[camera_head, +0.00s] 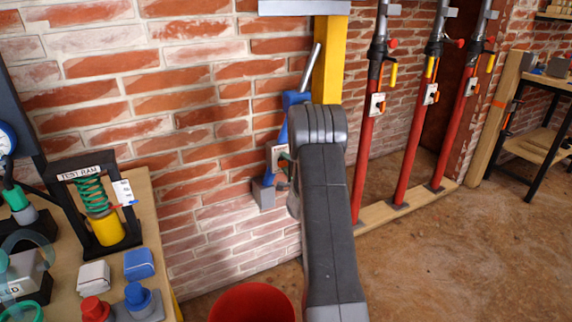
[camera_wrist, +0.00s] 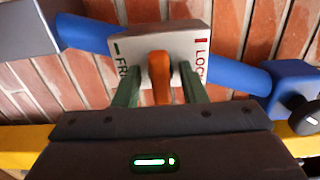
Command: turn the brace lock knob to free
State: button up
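The orange lock knob (camera_wrist: 160,78) sits on a pale plate (camera_wrist: 186,38) fixed to the blue brace (camera_wrist: 90,35). The plate reads FREE with a green mark at left and LOCK with a red mark at right. The knob's long side runs up and down in the wrist view, between the words. My gripper (camera_wrist: 158,84) has a green finger on each side of the knob, with narrow gaps showing, so it looks open around it. In the head view the blue brace (camera_head: 292,100) leans by the wall; my arm hides the knob and most of my gripper.
A yellow post (camera_head: 329,60) stands behind the brace. Red props (camera_head: 410,150) stand on a timber sill at right. A red bucket (camera_head: 252,303) is on the floor below. A bench with a test ram (camera_head: 105,225) is at left.

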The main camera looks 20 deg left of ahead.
jog(key=p+v, duration=0.1)
jog(key=v, duration=1.3)
jog(key=shift+p, duration=0.3)
jog(key=shift+w+a, duration=0.15)
jog(key=b+x, duration=0.1)
jog(key=x, duration=1.2)
jog(key=shift+w+a+b, duration=0.25)
jog(key=shift+b, duration=0.05)
